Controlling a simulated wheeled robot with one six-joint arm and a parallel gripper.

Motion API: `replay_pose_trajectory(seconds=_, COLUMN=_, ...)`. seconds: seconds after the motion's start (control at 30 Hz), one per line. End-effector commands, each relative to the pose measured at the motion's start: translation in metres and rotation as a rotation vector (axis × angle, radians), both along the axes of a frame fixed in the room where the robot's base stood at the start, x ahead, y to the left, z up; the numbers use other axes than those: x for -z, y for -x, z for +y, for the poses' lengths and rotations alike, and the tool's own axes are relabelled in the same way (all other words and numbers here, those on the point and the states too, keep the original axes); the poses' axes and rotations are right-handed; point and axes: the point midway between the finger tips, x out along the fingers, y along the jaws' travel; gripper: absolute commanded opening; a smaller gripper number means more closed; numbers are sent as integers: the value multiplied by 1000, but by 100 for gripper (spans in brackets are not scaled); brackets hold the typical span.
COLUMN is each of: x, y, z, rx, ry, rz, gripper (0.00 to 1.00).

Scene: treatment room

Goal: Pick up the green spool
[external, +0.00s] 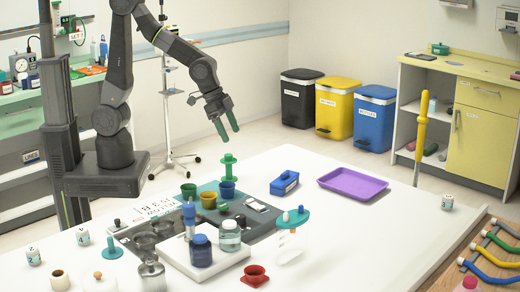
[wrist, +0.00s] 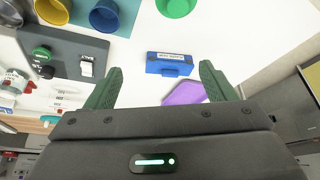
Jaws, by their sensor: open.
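The green spool (external: 229,168) stands upright on the white table near its back edge, behind the blue cup. In the wrist view a round green top, which looks like the spool (wrist: 175,8), is cut off by the upper edge. My gripper (external: 228,131) hangs above the spool with its green fingers pointing down, apart from it. In the wrist view my gripper (wrist: 160,72) has its two fingers spread wide with nothing between them.
Green, yellow and blue cups (external: 208,200) stand close in front of the spool. A blue bin (external: 284,184) and a purple tray (external: 353,183) lie to its right. The right part of the table is mostly clear.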

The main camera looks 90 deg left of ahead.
Motion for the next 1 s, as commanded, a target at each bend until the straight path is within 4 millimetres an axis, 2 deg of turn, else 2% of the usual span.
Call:
replay_pose_trajectory(seconds=0.03, x=5, y=17, z=14, rx=-23, ry=-2, rz=6, gripper=77)
replay_pose_trajectory(seconds=0.1, x=10, y=34, z=26, rx=-42, ry=-3, rz=14, gripper=77)
replay_pose_trajectory(seconds=0.2, x=14, y=49, z=36, rx=-61, ry=-5, rz=21, gripper=77)
replay_pose_trajectory(seconds=0.3, x=19, y=54, z=39, rx=-66, ry=-6, rz=25, gripper=77)
replay_pose_trajectory(seconds=0.8, x=81, y=29, z=33, rx=-65, ry=-6, rz=28, gripper=77)
replay_pose_trajectory(seconds=1.0, x=94, y=23, z=32, rx=-64, ry=-6, rz=26, gripper=77)
